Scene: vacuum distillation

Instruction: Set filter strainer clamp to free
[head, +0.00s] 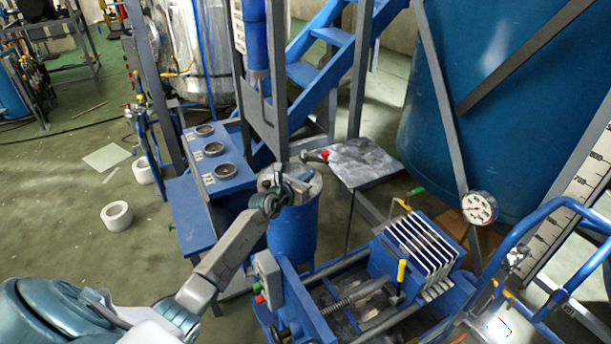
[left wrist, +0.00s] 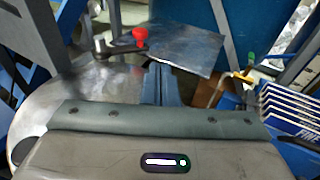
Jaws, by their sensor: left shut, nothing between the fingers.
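The filter strainer (head: 292,232) is an upright blue cylinder with a round grey lid, at the middle of the head view. A clamp handle with a red knob (head: 324,155) shows just past the lid. In the left wrist view the red knob (left wrist: 139,35) sits at the end of a dark lever, above the grey lid (left wrist: 95,85). My left gripper (head: 303,183) is over the lid, shut and empty, apart from the knob. Its fingers (left wrist: 160,82) point toward the lever side in the wrist view. The arm hides part of the lid. My right gripper is not in view.
A grey metal plate (head: 358,162) stands behind the strainer. A filter press with white plates (head: 420,245) is at right. A blue panel with round gauges (head: 215,165) is at left. Blue stairs (head: 312,72) and a large blue tank (head: 480,110) stand behind.

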